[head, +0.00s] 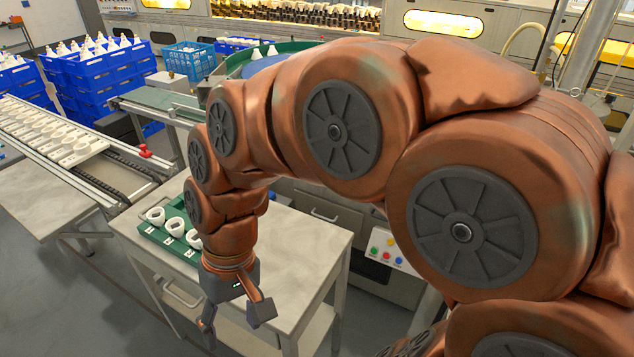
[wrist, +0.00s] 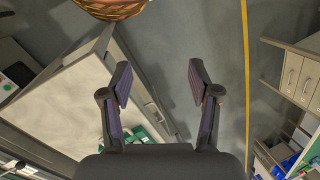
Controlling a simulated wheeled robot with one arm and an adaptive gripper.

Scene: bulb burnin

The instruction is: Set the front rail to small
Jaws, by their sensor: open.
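A conveyor at the left of the head view has long metal side rails (head: 122,152) and a red knob (head: 145,151) on its near side. I cannot tell which rail is the front one, nor read any size marking. My gripper (head: 235,318) hangs low in front of the worktable, far to the right of and below the red knob. It is open with nothing between its fingers. In the wrist view, the open gripper (wrist: 160,72) faces the floor beside the worktable.
The worktable (head: 305,235) carries a green tray (head: 153,232) with white ring-shaped holders. Stacked blue crates (head: 92,78) hold white bulbs behind the conveyor. A button panel (head: 387,250) stands right of the table.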

